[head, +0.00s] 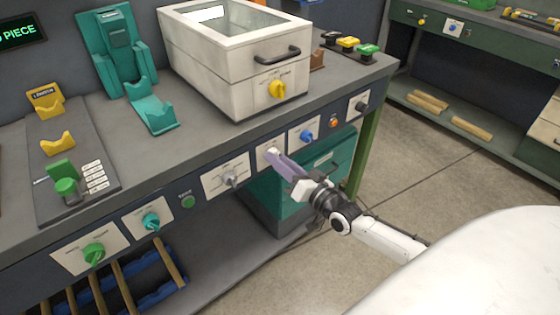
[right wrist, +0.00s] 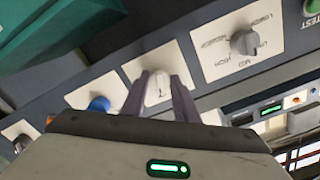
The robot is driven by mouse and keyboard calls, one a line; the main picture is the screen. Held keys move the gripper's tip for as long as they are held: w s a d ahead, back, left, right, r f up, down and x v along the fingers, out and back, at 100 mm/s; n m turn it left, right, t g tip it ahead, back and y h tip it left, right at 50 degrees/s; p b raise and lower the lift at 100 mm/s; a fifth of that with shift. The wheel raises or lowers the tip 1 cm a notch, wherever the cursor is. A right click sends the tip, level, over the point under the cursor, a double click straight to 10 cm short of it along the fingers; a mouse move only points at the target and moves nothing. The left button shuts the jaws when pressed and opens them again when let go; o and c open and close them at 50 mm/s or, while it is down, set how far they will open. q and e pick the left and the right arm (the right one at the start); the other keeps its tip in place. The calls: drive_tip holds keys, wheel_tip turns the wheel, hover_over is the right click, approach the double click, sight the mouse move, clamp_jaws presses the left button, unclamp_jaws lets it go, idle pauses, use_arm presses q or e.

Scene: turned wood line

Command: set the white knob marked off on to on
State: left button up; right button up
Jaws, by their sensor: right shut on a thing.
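The white knob (right wrist: 158,87) sits on a pale plate on the bench's front panel, with its plate (head: 263,156) partly covered by my gripper in the head view. My right gripper (right wrist: 158,83) is shut on the white knob, one finger on each side of it. In the head view my right gripper (head: 273,153) reaches the panel from the lower right. The plate's off and on marks are too small or hidden to read. My left gripper is not in view.
A grey knob (head: 229,179) is to the left of the white knob and a blue knob (head: 307,136) to its right. Teal (head: 151,220) and green (head: 94,253) knobs are further left. A white box (head: 206,70) with a yellow knob (head: 277,89) stands on the bench above.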

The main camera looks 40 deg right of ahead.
idle(0.5)
drive_tip(key=o, duration=1.1)
drive_tip(key=shift+c, duration=0.2)
drive_tip(key=s, duration=1)
drive_tip(key=shift+s+d+p, duration=0.2)
drive_tip(key=shift+d+p, duration=0.2)
drive_tip(key=shift+p, duration=0.05)
drive_tip(key=s+a+f+n+g, duration=0.4)
drive_tip(key=s+a+f, duration=0.3)
drive_tip(key=a, duration=0.3)
drive_tip(key=s+a+f+n+g+y, duration=0.1)
drive_tip(key=s+a+f+n+g, duration=0.3)
drive_tip(key=s+a+f, duration=0.4)
drive_tip(key=shift+s+a+f+g, duration=0.15)
drive_tip(key=shift+s+a+g, duration=0.55)
drive_tip(key=shift+s+a, duration=0.35)
